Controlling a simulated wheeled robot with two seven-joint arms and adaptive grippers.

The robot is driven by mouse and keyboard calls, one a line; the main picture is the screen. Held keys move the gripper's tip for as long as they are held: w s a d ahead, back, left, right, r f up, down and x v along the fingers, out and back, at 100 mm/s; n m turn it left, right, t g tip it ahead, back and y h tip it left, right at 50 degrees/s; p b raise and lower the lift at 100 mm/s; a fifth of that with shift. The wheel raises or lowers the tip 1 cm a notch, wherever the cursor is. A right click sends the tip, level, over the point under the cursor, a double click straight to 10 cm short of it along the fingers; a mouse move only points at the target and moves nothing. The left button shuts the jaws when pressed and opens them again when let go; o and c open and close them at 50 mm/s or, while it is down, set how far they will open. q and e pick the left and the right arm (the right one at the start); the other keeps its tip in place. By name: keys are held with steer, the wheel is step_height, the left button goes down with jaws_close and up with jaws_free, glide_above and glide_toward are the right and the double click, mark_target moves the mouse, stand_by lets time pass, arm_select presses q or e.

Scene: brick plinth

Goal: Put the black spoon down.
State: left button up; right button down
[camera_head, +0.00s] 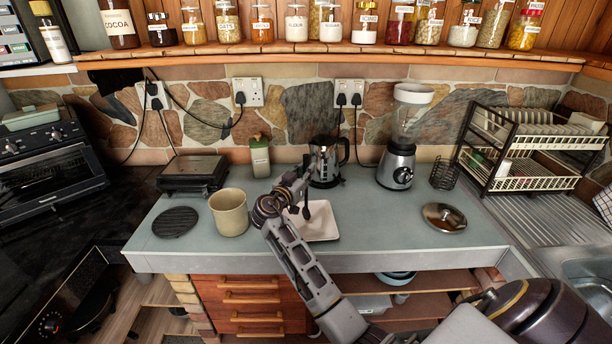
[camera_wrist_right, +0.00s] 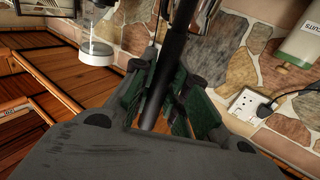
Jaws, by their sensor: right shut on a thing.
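My right gripper (camera_head: 300,186) is above the counter, over the back left part of a white square dish (camera_head: 322,232). It is shut on the black spoon (camera_head: 306,207), whose dark shape hangs down over the dish in the head view. In the right wrist view the spoon's dark handle (camera_wrist_right: 176,52) runs between the green-padded fingers (camera_wrist_right: 168,92). I cannot tell whether the spoon touches the dish. My left gripper is not in view.
A beige pot (camera_head: 229,214) stands left of the dish, with a dark round trivet (camera_head: 175,222) beyond it. A kettle (camera_head: 326,163) and a blender (camera_head: 397,160) stand behind. A metal lid (camera_head: 444,217) lies at right. The grey counter (camera_head: 385,225) is clear between dish and lid.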

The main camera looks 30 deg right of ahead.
steer(key=shift+f, duration=0.9)
steer(key=c, duration=1.4)
jaws_free()
steer(key=shift+s+a, duration=0.1)
steer(key=shift+a, duration=0.05)
steer(key=shift+b+v, duration=1.5)
steer(key=shift+v, duration=4.35)
